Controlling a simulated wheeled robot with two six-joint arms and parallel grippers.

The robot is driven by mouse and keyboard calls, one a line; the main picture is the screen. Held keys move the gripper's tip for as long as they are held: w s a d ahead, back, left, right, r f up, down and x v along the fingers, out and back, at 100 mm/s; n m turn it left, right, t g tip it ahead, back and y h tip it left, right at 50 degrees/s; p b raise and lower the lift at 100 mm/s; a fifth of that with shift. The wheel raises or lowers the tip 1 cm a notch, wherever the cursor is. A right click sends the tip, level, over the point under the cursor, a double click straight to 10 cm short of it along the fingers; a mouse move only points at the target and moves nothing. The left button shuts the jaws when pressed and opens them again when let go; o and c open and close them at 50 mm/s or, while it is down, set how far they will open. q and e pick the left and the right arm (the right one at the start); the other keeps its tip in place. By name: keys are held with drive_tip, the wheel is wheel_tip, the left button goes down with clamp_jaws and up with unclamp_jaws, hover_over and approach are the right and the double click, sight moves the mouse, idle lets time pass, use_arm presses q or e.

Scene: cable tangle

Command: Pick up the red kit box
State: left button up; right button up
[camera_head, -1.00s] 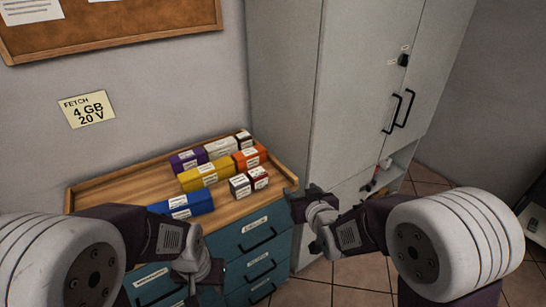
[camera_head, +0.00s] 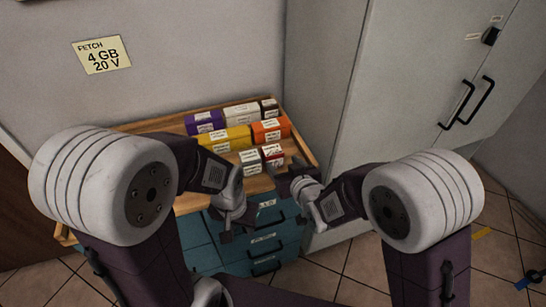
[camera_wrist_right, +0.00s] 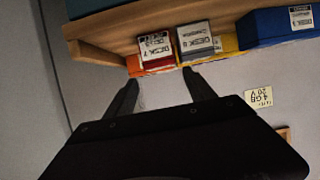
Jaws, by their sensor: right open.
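The red kit box (camera_head: 272,154) is a small dark red box with a white label, at the front right of the wooden tray top. In the right wrist view the red box (camera_wrist_right: 156,51) shows beside a grey box (camera_wrist_right: 195,43). My right gripper (camera_head: 288,182) is open and empty, just in front of the tray's front edge near the red box. In the right wrist view its fingers (camera_wrist_right: 160,80) point towards the red and grey boxes, apart from them. My left gripper (camera_head: 236,217) is in front of the drawers, left of the right one; its jaw gap is unclear.
Purple (camera_head: 204,122), white (camera_head: 241,114), yellow (camera_head: 224,138) and orange (camera_head: 270,130) boxes stand behind on the wooden tray (camera_head: 160,124). A blue box (camera_wrist_right: 272,27) shows in the right wrist view. A grey cabinet (camera_head: 400,95) stands to the right.

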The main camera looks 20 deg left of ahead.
sight(274, 154)
drive_tip(key=x, duration=0.3)
drive_tip(key=shift+w+d+f, duration=0.1)
drive_tip(key=shift+w+d, duration=0.05)
drive_tip(key=shift+d, duration=0.1)
drive_tip(key=shift+w+a, duration=0.1)
drive_tip(key=shift+a, duration=0.25)
drive_tip(key=x, duration=0.5)
drive_tip(key=shift+p, duration=0.3)
drive_tip(key=shift+c, duration=1.2)
drive_tip(key=c, duration=1.1)
